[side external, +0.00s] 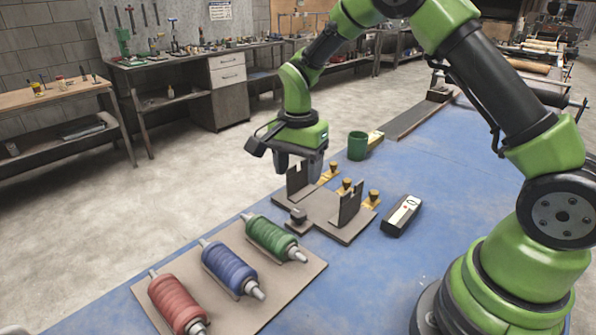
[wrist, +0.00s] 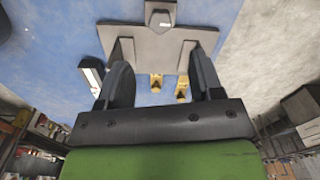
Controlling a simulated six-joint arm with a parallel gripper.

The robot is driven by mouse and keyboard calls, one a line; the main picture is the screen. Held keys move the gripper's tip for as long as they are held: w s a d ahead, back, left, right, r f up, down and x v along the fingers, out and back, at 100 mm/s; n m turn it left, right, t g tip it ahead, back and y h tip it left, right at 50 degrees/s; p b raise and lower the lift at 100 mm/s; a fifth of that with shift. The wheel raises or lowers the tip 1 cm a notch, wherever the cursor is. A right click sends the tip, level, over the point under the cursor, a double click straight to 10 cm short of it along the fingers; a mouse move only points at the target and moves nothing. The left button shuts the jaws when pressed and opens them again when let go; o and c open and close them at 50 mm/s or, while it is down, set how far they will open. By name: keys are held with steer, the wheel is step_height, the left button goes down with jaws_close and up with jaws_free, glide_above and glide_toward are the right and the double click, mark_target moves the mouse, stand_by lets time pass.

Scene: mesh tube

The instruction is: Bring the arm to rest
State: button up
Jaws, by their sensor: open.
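My gripper (side external: 298,163) hangs above the far upright of a brown fixture (side external: 318,213) on the blue table. It is open, and nothing shows between its fingers in the wrist view (wrist: 163,88). The fixture has two notched uprights and a small dark block at its front edge. It also shows in the wrist view (wrist: 155,45), beyond the fingers. No tube or spool sits between the uprights.
A brown board (side external: 290,282) holds red (side external: 174,300), blue (side external: 229,267) and green (side external: 268,236) spools. Brass-coloured pieces (side external: 372,198) stand behind the fixture. A dark device with a pale top (side external: 402,214) lies right of it. A green cup (side external: 357,146) stands farther back.

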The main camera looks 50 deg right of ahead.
steer(key=s+a+r+n+t+y, duration=0.15)
steer(key=s+r+n, duration=0.25)
steer(key=s+r, duration=0.4)
steer(key=s+a+r+n+t, duration=0.25)
steer(key=s+r, duration=0.25)
steer(key=r, duration=0.4)
steer(key=s+r+n+t, duration=0.1)
steer(key=s+n+t, duration=0.2)
steer(key=s, duration=0.5)
steer(key=shift+s+a+n, duration=0.15)
steer(key=shift+s+n, duration=0.15)
steer(key=shift+n, duration=0.55)
steer(key=shift+r+y, duration=0.1)
steer(key=shift+y, duration=0.15)
